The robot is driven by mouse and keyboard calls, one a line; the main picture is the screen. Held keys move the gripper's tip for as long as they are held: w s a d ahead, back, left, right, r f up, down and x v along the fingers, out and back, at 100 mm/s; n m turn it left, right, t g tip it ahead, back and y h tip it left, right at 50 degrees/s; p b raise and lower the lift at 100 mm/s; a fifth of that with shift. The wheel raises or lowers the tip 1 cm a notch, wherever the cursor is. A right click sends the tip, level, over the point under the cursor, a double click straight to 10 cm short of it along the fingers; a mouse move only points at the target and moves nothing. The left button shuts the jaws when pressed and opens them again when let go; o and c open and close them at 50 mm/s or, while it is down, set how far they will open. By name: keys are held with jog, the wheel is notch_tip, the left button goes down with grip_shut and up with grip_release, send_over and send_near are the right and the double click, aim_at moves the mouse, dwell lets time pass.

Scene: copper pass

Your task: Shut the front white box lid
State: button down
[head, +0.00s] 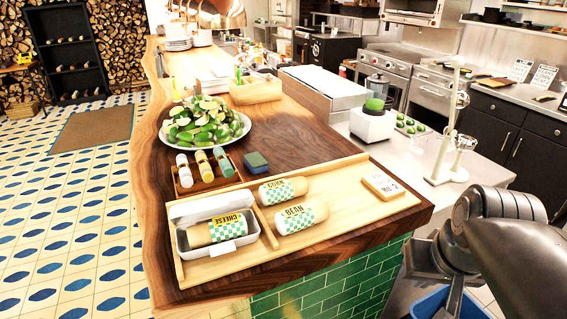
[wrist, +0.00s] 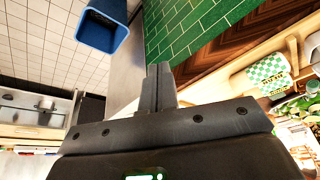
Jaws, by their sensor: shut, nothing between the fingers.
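The white box (head: 181,238) stands at the front left of a wooden tray on the counter. Its lid (head: 210,205) is up at the back of the box. A wrapped roll (head: 215,230) labelled CHEESE lies in the box, with a white tab over the front rim. My gripper (wrist: 161,72) is shut and empty in the wrist view, off the counter's side near the green tiles. In the head view my arm is at the lower right, well apart from the box, and the fingertips cannot be made out there.
Wrapped rolls labelled CORN (head: 284,190) and BEAN (head: 301,216) lie on the tray (head: 345,201) right of the box. Behind stand a bottle rack (head: 207,183) and a heaped plate (head: 205,125). A blue bin (wrist: 104,30) is on the floor.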

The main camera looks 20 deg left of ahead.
jog(key=w+a+r+t, duration=0.1)
jog(key=w+a+r, duration=0.2)
jog(key=r, duration=0.2)
notch_tip(320, 180, up, 10)
jog(key=n+g+y, duration=0.1)
jog(key=n+y, duration=0.1)
jog(key=n, duration=0.5)
send_over(239, 199)
jog(key=x, duration=1)
jog(key=shift+a+f, duration=0.15)
jog(key=shift+s+d+f, duration=0.5)
jog(key=shift+s+d, duration=0.25)
jog(key=shift+s+d+f, duration=0.4)
jog(key=shift+s+f, duration=0.1)
jog(key=shift+d, duration=0.1)
